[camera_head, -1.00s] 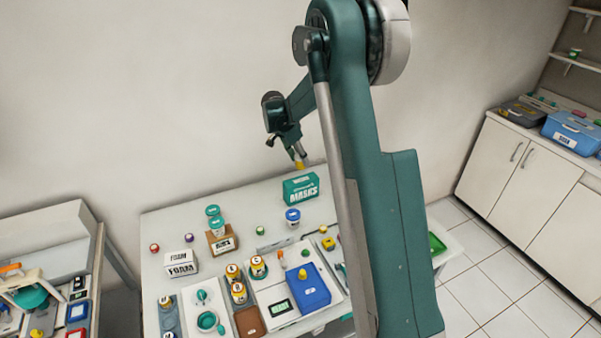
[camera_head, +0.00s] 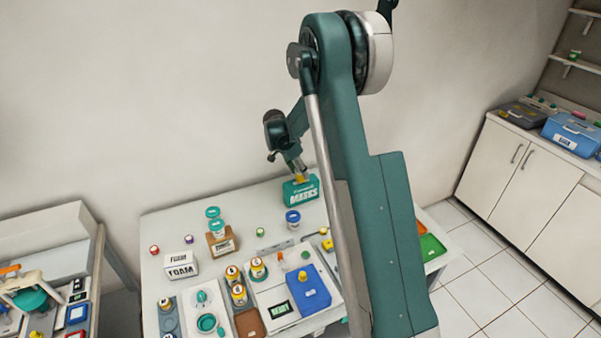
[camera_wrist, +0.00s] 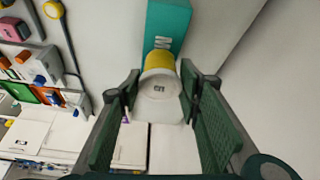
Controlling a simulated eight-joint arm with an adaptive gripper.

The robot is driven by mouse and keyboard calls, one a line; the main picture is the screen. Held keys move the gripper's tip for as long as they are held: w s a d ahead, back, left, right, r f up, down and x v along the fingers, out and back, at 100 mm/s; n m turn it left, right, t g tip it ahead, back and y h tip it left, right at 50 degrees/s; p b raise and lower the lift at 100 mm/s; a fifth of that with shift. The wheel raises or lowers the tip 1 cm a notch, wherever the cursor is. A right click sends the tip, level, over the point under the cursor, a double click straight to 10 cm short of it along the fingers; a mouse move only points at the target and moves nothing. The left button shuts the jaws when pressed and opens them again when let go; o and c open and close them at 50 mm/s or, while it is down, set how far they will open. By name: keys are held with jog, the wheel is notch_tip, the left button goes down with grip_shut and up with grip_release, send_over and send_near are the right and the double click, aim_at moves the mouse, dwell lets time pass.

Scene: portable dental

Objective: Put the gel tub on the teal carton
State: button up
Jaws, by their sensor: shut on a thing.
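The gel tub, white with a yellow band, is between the fingers of my gripper (camera_wrist: 158,84) in the wrist view; its round white end (camera_wrist: 160,88) faces the camera. In the head view a small yellow part of the tub (camera_head: 300,179) shows just at the top of the teal carton (camera_head: 302,194). The carton, lettered MASKS, stands at the back right of the table. It also shows beyond the tub in the wrist view (camera_wrist: 168,25). My gripper (camera_head: 297,169) is shut on the tub. I cannot tell whether the tub touches the carton's top.
A blue-lidded tub (camera_head: 293,218) stands just in front of the carton. A brown box with teal-lidded jars (camera_head: 222,243) and a white FOAM box (camera_head: 181,266) stand to the left. A blue tray (camera_head: 309,290) lies in front. The wall is close behind the carton.

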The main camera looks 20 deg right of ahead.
jog(key=shift+f, duration=0.3)
jog(key=shift+f, duration=0.15)
jog(key=o, duration=0.9)
jog(key=shift+r, duration=0.2)
jog(key=v, duration=1.2)
jog(key=shift+d, duration=0.1)
jog(key=shift+s, duration=0.1)
